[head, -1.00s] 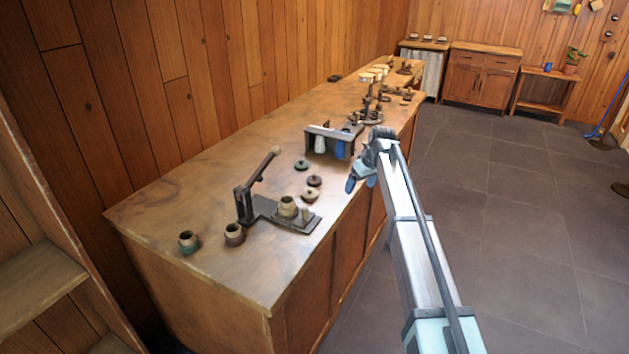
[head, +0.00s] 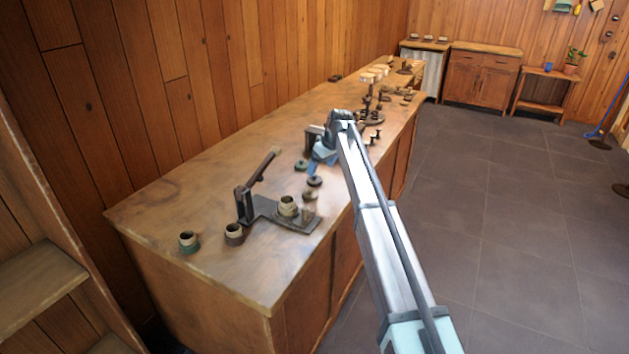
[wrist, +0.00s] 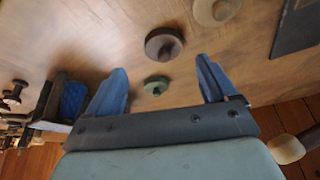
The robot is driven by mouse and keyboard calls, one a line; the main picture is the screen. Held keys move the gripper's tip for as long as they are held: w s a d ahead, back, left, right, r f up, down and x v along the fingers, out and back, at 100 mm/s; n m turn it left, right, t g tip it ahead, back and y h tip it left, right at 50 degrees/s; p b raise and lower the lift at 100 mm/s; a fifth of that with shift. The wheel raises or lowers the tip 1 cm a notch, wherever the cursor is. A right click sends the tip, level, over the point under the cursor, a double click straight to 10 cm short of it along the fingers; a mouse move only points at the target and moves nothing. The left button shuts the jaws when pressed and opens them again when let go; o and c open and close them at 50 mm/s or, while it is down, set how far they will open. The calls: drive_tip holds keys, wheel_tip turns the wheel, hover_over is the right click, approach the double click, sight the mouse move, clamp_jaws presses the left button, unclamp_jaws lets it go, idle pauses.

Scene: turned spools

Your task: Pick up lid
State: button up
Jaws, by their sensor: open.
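Several small knobbed lids lie on the workbench. A green lid (head: 300,165) is farthest back; it also shows between my fingers in the wrist view (wrist: 156,86). A dark brown lid (head: 315,181) lies in front of it and shows beyond my fingertips in the wrist view (wrist: 164,45). A tan lid (head: 310,194) is nearest the press and shows at the top of the wrist view (wrist: 217,10). My gripper (wrist: 162,66) is open and empty above the bench; its blue fingers (head: 313,168) show beside the green lid in the head view.
A lever press (head: 257,206) with a jar (head: 288,206) on its base stands nearer on the workbench (head: 170,205). Two more jars, brown (head: 234,235) and green (head: 189,243), stand to its left. A dark rack (head: 313,134) is partly hidden behind my arm.

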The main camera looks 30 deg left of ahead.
sight(316, 176)
drive_tip(key=shift+s+x, duration=0.15)
drive_tip(key=shift+x, duration=1.35)
drive_tip(key=shift+s+x, duration=0.1)
drive_tip(key=shift+x, duration=1.4)
drive_tip(key=shift+a, duration=0.1)
drive_tip(key=shift+c, duration=0.3)
drive_tip(key=c, duration=1)
drive_tip(key=r, duration=0.9)
drive_tip(key=shift+s+r, duration=0.2)
drive_tip(key=shift+r, duration=0.1)
drive_tip(key=s+r, duration=0.1)
drive_tip(key=s, duration=0.5)
drive_tip(key=s+d+r, duration=0.1)
drive_tip(key=s, duration=0.6)
drive_tip(key=s+r, duration=0.2)
drive_tip(key=s, duration=0.5)
drive_tip(key=shift+d, duration=0.35)
